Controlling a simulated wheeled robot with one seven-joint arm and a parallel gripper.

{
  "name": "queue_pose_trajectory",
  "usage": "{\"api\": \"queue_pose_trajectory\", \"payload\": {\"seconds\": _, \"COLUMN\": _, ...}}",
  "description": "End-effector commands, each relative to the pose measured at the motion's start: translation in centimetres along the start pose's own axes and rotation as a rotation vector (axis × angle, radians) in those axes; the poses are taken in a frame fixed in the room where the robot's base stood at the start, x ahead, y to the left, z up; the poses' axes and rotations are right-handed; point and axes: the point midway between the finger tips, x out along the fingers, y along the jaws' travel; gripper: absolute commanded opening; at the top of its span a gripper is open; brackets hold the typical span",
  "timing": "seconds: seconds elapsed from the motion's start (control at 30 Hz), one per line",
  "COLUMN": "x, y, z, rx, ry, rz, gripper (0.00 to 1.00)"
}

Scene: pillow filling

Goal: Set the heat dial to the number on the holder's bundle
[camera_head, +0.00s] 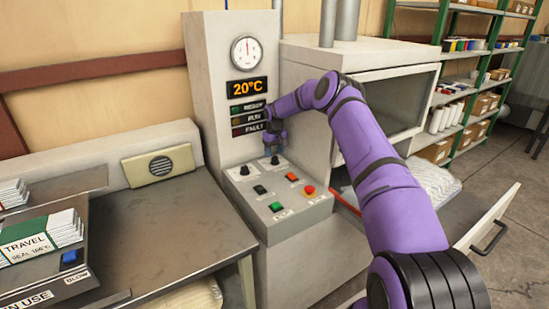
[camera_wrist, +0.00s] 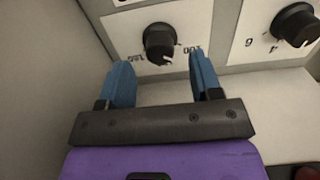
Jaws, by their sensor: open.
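The heat dial is a black knob (camera_wrist: 159,42) on a white plate marked 100 and 180 in the wrist view. In the head view it is the right-hand knob (camera_head: 275,160) on the control panel. My gripper (camera_head: 273,147) is over this dial, fingers pointing down. In the wrist view my gripper (camera_wrist: 162,76) is open, with its two blue fingers either side of the knob's near edge; contact cannot be told. A bundle labelled TRAVEL (camera_head: 45,236) sits in the dark holder (camera_head: 95,281) at left; its seal number is too small to read surely.
A second knob (camera_head: 244,171) stands left of the dial. The panel (camera_head: 262,205) also has a red button (camera_head: 309,190), a green button (camera_head: 275,207) and switches. The display (camera_head: 247,88) reads 20°C. A dark bench (camera_head: 165,230) lies left, mostly clear near the panel.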

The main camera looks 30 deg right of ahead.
Motion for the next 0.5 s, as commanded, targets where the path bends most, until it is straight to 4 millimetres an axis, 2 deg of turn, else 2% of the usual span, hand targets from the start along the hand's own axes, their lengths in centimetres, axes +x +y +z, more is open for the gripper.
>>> {"api": "queue_pose_trajectory", "payload": {"seconds": 0.1, "x": 1.7, "y": 0.0, "z": 0.0, "rx": 0.0, "ry": 0.0, "rz": 0.0, "gripper": 0.59}}
{"api": "queue_pose_trajectory", "payload": {"seconds": 0.2, "x": 2.5, "y": 0.0, "z": 0.0, "rx": -0.001, "ry": 0.001, "rz": -0.001, "gripper": 0.59}}
{"api": "queue_pose_trajectory", "payload": {"seconds": 0.5, "x": 3.2, "y": 0.0, "z": 0.0, "rx": -0.001, "ry": 0.001, "rz": 0.0, "gripper": 0.59}}
